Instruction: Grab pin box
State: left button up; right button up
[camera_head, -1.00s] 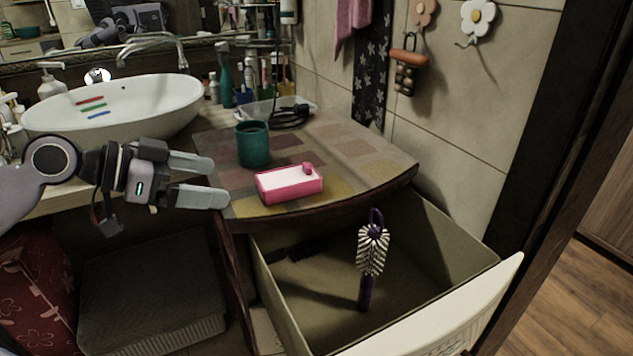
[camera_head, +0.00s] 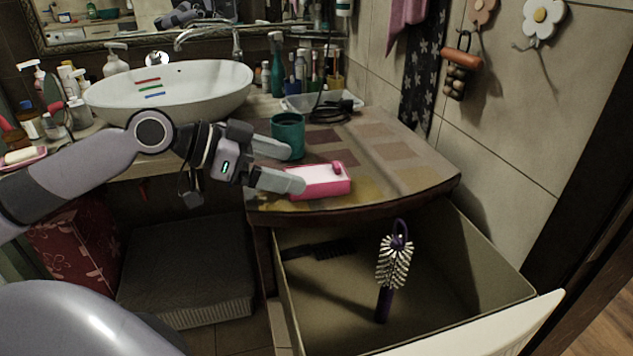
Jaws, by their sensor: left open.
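The pin box (camera_head: 322,181) is a pink box with a pale top and a small pink knob. It sits on the patterned counter top near its front edge. My left gripper (camera_head: 297,168) is open, its fingers pointing right. The nearer finger overlaps the left end of the box in the view; I cannot tell whether it touches. The farther finger is in front of the green cup. My right gripper is not in view.
A green cup (camera_head: 288,136) stands just behind the box. Below the counter, an open drawer (camera_head: 455,293) holds a purple-handled brush (camera_head: 393,265). A white basin (camera_head: 172,90) stands at the left. The counter's right part is clear.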

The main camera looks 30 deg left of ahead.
aim_at(312, 174)
pick_arm(q)
jog(key=shift+p+x, duration=0.65)
jog(key=shift+x, duration=1.9)
jog(key=shift+f, duration=0.1)
jog(key=c, duration=1.1)
